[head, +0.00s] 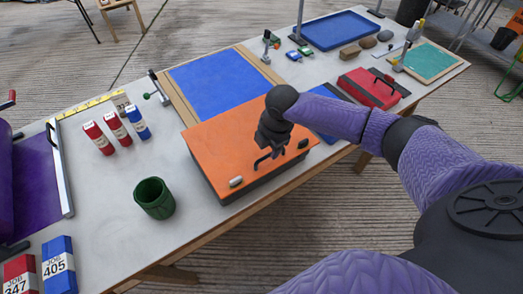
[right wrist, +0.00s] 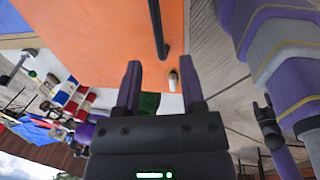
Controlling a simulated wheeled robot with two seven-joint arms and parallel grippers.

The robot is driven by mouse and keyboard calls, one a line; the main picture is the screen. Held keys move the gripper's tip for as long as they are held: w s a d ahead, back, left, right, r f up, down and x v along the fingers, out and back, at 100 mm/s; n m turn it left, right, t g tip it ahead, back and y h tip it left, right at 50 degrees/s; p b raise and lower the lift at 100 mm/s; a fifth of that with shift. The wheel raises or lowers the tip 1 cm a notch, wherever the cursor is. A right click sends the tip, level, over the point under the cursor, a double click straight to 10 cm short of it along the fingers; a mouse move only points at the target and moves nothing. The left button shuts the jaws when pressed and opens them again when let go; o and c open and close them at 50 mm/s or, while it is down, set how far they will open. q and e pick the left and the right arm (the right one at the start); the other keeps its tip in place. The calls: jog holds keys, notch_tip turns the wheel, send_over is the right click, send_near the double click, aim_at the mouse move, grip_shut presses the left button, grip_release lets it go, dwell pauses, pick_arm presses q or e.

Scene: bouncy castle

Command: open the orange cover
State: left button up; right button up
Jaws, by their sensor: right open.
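The orange cover (head: 225,150) is a flat lid lying shut on a dark box at the middle of the table in the head view. A thin black handle (head: 263,160) stands near its front edge; the handle also shows as a dark bar in the right wrist view (right wrist: 158,30). My right gripper (head: 268,150) is over the cover by the handle. In the right wrist view my right gripper (right wrist: 159,85) is open, its fingers apart and empty, with the handle ahead between them. The gripper partly hides the handle in the head view. My left gripper is not seen.
A green cup (head: 154,199) stands front left of the box. A blue panel (head: 222,82) lies behind. A red case (head: 370,88) is to the right. The table's front edge runs close to the box.

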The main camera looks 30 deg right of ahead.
aim_at(267, 156)
jog(key=f, duration=0.2)
jog(key=w+f+b, duration=0.1)
jog(key=f, duration=0.1)
jog(key=shift+f, duration=0.15)
grip_shut()
dwell(0.7)
dwell(0.5)
